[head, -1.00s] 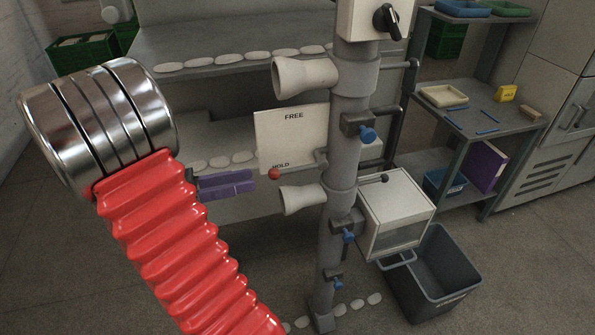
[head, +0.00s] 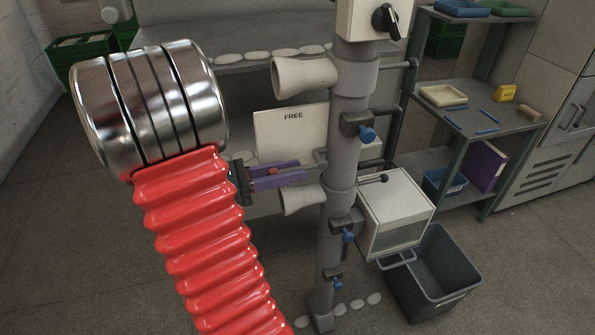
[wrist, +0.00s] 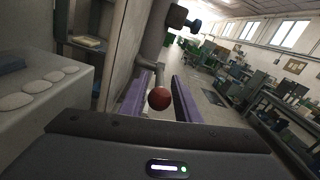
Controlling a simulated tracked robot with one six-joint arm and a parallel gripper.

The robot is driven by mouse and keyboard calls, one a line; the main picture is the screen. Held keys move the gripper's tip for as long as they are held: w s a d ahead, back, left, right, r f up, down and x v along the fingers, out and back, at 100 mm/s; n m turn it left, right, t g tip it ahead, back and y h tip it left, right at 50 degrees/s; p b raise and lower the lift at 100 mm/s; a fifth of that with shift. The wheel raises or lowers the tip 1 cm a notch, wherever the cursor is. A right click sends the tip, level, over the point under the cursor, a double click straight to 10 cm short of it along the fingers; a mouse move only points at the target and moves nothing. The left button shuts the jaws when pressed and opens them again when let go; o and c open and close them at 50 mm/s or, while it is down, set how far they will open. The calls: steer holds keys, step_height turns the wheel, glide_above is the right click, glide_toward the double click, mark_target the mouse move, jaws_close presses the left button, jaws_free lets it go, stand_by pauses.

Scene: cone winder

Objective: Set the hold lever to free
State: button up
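The hold lever ends in a red ball knob (head: 272,171), low beside the white plate (head: 290,125). The plate reads FREE near its top; my gripper covers its lower part in the head view. In the wrist view the red knob (wrist: 160,98) sits between my two purple fingers, with a gap visible on each side. My gripper (head: 300,173) is open around the lever, its fingers pointing at the grey post; it also shows in the wrist view (wrist: 162,78).
The grey post (head: 341,155) carries pale funnels (head: 303,77) and blue-knobbed clamps close to my fingertips. A white box (head: 395,210) and a grey bin (head: 432,275) stand right of it. A steel shelf (head: 480,120) is further right.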

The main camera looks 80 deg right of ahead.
steer(key=shift+x, duration=1.1)
steer(key=shift+c, duration=0.2)
jaws_close()
